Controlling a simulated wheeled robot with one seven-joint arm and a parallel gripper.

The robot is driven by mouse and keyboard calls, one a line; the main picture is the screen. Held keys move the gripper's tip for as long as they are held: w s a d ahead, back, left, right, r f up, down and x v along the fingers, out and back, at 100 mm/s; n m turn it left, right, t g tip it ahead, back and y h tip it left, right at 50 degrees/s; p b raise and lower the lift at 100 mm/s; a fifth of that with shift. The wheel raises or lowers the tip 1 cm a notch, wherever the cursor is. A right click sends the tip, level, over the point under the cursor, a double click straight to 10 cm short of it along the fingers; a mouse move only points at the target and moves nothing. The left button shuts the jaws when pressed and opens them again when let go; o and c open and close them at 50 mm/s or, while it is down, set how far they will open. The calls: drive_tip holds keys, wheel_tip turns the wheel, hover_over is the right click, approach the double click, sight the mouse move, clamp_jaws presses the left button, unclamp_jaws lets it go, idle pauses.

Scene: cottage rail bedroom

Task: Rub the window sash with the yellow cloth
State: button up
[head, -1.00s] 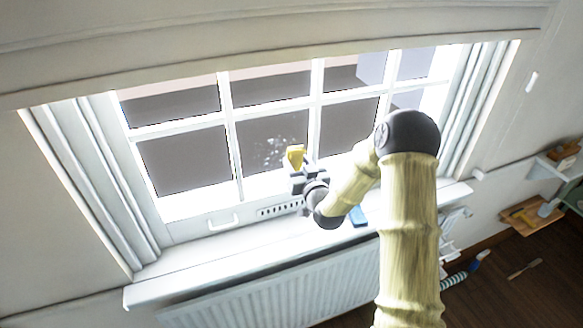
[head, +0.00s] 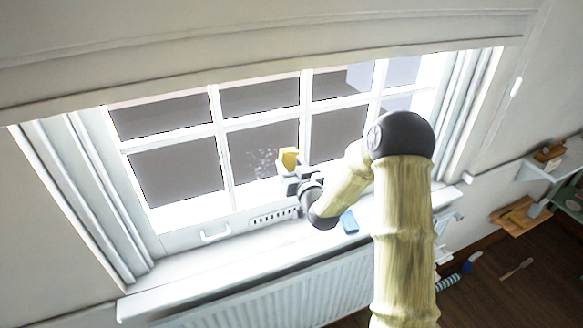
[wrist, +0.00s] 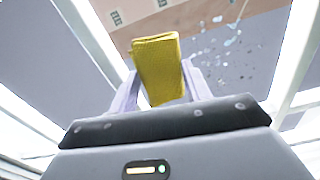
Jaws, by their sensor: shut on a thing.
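The yellow cloth (head: 288,158) is a small folded pad held up in front of the window sash (head: 225,160). My gripper (head: 290,171) is shut on it; in the wrist view the cloth (wrist: 158,68) sits between the two pale fingers (wrist: 160,85). The sash is white with several dark panes. A patch of pale specks (head: 262,163) marks the lower middle pane just left of the cloth; the specks also show in the wrist view (wrist: 228,45), right of the cloth. I cannot tell whether the cloth touches the glass.
A white sill (head: 180,268) runs below the sash, with a blue object (head: 349,222) on it behind my arm. A sash handle (head: 215,236) and a slotted vent (head: 273,217) are on the bottom rail. A radiator (head: 250,300) is underneath. Shelves (head: 545,165) with items stand at right.

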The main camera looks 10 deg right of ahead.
sight(247, 169)
drive_tip(key=shift+a+r, duration=0.1)
drive_tip(key=shift+s+a+b, duration=0.3)
drive_tip(key=shift+a+b, duration=0.2)
drive_tip(key=shift+a, duration=0.45)
drive_tip(key=shift+s+a+b, duration=0.25)
drive_tip(key=shift+a+b, duration=0.2)
drive_tip(key=shift+a, duration=0.5)
drive_tip(key=shift+a, duration=0.1)
drive_tip(key=shift+s+a, duration=0.1)
drive_tip(key=shift+a, duration=0.15)
drive_tip(key=shift+s+a+b, duration=0.25)
drive_tip(key=shift+a+b, duration=0.2)
drive_tip(key=shift+a, duration=0.35)
drive_tip(key=shift+s+a+b, duration=0.2)
drive_tip(key=shift+a+b, duration=0.2)
drive_tip(key=shift+a, duration=0.35)
drive_tip(key=shift+a, duration=0.1)
drive_tip(key=shift+s+a+b, duration=0.3)
drive_tip(key=shift+a+b, duration=0.15)
drive_tip(key=shift+a, duration=0.5)
drive_tip(key=shift+s+a+b, duration=0.3)
drive_tip(key=shift+a+b, duration=0.15)
drive_tip(key=shift+a, duration=0.5)
